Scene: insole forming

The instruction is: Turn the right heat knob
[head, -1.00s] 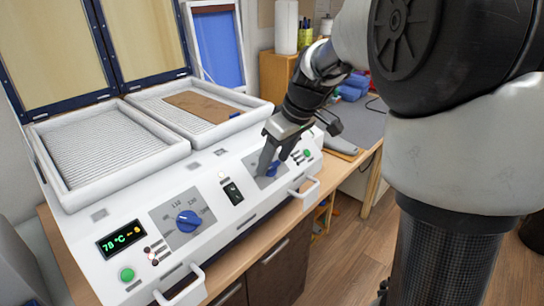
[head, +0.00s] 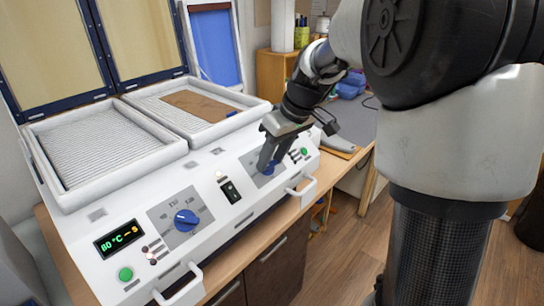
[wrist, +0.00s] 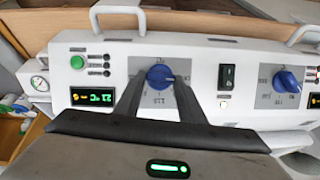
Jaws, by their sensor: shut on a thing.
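The right heat knob (head: 269,170) is a blue dial on a grey scale plate on the front panel of the white machine. My gripper (head: 266,162) reaches down to it from above and covers part of it in the head view. In the wrist view the knob (wrist: 159,76) sits between the two dark fingers of my gripper (wrist: 158,92), which is shut on it. The left heat knob (head: 186,220) is a like blue dial further left, and it shows at the right of the wrist view (wrist: 288,81).
The left display (head: 120,238) reads 80 °C in green. A black switch (head: 231,191) sits between the knobs. White handles (head: 302,187) jut from the panel's front edge. A green button (head: 304,152) is right of my gripper. Two white-framed beds (head: 100,150) lie behind the panel.

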